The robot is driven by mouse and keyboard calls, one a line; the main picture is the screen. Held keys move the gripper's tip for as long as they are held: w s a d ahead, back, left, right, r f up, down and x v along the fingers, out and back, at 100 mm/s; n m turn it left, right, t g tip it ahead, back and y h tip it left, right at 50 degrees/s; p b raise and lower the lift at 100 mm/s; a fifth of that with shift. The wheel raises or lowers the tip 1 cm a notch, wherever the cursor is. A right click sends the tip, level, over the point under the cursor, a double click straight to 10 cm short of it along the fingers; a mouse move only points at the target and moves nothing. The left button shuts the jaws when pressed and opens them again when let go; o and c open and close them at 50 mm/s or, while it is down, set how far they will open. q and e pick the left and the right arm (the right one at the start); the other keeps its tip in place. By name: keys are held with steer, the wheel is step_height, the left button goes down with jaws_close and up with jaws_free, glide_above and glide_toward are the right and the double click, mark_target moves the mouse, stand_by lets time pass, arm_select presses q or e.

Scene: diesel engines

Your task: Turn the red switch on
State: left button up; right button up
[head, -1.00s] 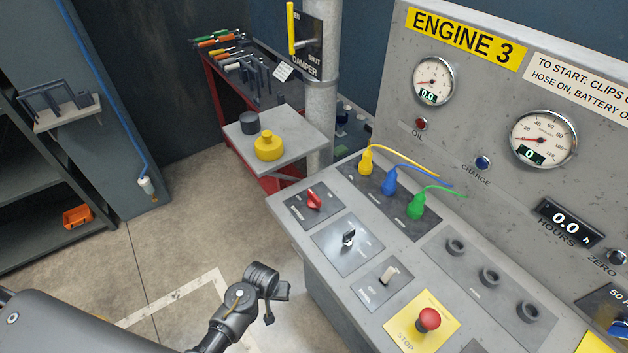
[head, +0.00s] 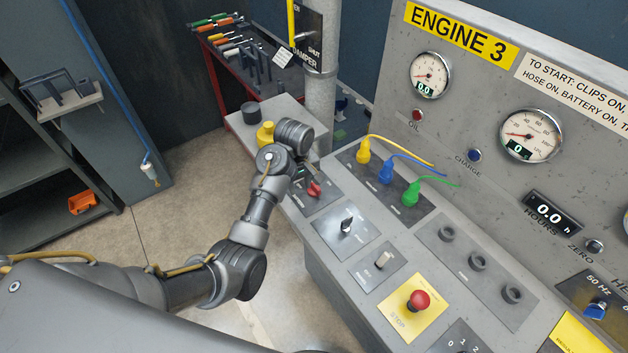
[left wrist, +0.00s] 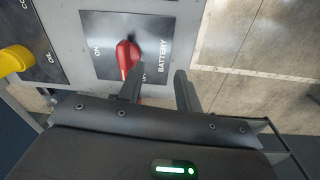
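The red switch (head: 314,188) is a rotary handle on a grey plate at the left end of the sloping console. In the left wrist view the red switch (left wrist: 126,57) stands roughly upright in the picture. Its plate reads BATTERY, with ON at the left; a second label below is partly hidden. My left gripper (left wrist: 158,83) is open, its two fingers apart. One finger is close to the lower end of the switch and the other is off to its right. I cannot tell whether it touches. In the head view the wrist mostly hides the fingers. My right gripper is not in view.
A black switch (head: 346,224), a pale toggle (head: 382,259) and a red stop button (head: 419,300) sit nearby on the console. Yellow, blue and green clips (head: 386,172) are behind.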

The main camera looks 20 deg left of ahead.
mark_target(314, 188)
arm_select(q)
steer(key=w+d+r+n, duration=0.2)
steer(key=w+d+r, duration=0.1)
steer(key=w+r, duration=0.25)
steer(key=shift+g, duration=0.3)
step_height(314, 188, down, 10)
steer(key=shift+a+r+p, duration=0.1)
steer(key=shift+p, duration=0.6)
jaws_close()
